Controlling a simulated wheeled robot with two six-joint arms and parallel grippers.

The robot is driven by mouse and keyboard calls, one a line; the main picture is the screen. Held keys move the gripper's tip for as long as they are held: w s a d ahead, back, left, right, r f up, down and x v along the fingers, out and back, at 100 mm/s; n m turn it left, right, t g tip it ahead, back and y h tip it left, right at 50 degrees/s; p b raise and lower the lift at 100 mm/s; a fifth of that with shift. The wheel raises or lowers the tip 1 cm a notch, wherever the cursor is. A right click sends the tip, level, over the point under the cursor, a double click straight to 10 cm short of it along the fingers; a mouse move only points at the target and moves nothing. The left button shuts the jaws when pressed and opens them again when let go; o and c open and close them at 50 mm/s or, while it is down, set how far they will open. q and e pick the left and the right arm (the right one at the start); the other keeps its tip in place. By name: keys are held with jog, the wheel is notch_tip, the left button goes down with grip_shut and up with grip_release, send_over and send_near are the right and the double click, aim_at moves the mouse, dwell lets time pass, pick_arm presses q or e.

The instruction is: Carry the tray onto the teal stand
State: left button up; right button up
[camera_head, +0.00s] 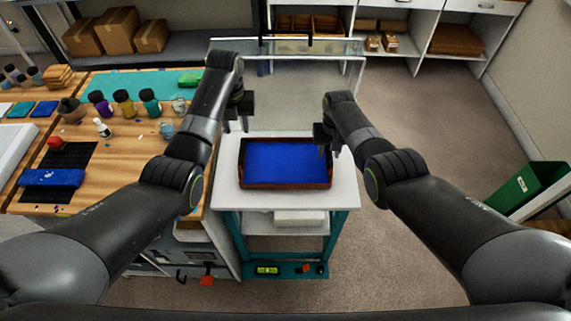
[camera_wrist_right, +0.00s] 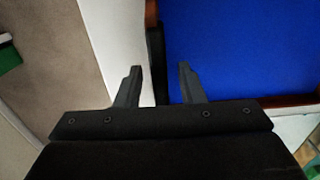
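The tray (camera_head: 285,187) is a brown-rimmed rectangle with a blue inside. It lies on the white top of the teal-legged stand (camera_head: 228,198). My left gripper (camera_head: 237,124) is open and empty, beyond the tray's far left corner and apart from it. My right gripper (camera_head: 325,150) is at the tray's right edge. In the right wrist view my right gripper (camera_wrist_right: 158,85) is open, and the dark wall of the tray (camera_wrist_right: 155,50) shows between its fingers. I cannot tell how low the fingers reach along the wall.
A wooden workbench (camera_head: 130,150) with bottles and jars (camera_head: 123,102) stands at left. A glass-sided enclosure (camera_head: 335,85) is behind the stand. A green bin (camera_head: 520,190) stands at right. The floor (camera_head: 440,120) right of the stand is clear.

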jog(key=shift+r, duration=0.15)
notch_tip(320, 180, up, 12)
dwell(0.6)
dwell(0.4)
